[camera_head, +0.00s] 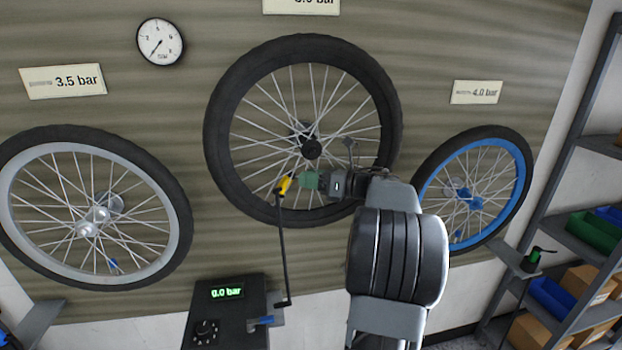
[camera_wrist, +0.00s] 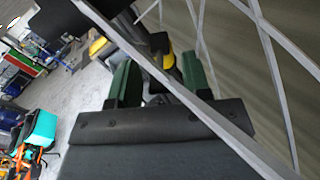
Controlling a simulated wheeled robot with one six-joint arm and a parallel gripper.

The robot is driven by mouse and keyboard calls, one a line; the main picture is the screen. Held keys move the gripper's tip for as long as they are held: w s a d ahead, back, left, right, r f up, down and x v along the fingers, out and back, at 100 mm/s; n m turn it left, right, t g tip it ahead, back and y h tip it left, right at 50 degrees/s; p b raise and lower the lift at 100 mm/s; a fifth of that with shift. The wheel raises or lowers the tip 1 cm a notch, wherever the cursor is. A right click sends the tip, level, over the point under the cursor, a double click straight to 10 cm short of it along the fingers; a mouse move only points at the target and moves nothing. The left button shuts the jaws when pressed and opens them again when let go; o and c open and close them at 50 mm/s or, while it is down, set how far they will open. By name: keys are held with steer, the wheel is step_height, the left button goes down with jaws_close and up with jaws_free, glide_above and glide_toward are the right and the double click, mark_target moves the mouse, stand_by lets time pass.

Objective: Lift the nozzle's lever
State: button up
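The nozzle (camera_head: 285,186), yellow and black, stands at the lower inner part of the middle wheel (camera_head: 222,115), at the top of a thin black hose. I cannot tell whether it sits on the valve. My gripper (camera_head: 307,180) is just right of it, its green fingers pointing left at it. In the wrist view the fingers of my gripper (camera_wrist: 158,82) are apart. The nozzle's yellow and dark body (camera_wrist: 168,60) shows beyond and between their tips; contact is unclear. The lever cannot be made out separately.
Pale spokes (camera_wrist: 165,75) cross close in front of the wrist camera. The hose (camera_head: 283,250) runs down to a dark pump box (camera_head: 228,325) reading 0.0 bar. A grey-rimmed wheel (camera_head: 170,185) hangs left, a blue-rimmed wheel (camera_head: 520,160) right. Shelves (camera_head: 575,240) stand far right.

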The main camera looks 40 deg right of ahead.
jaws_close()
steer(key=shift+r+g+b, duration=0.25)
steer(key=shift+g+b, duration=0.15)
steer(key=shift+g, duration=0.4)
steer(key=shift+o, duration=0.5)
jaws_free()
steer(key=shift+d, duration=0.1)
steer(key=b+v, duration=0.3)
steer(key=v, duration=1)
steer(key=shift+s, duration=0.35)
steer(key=shift+d, duration=0.1)
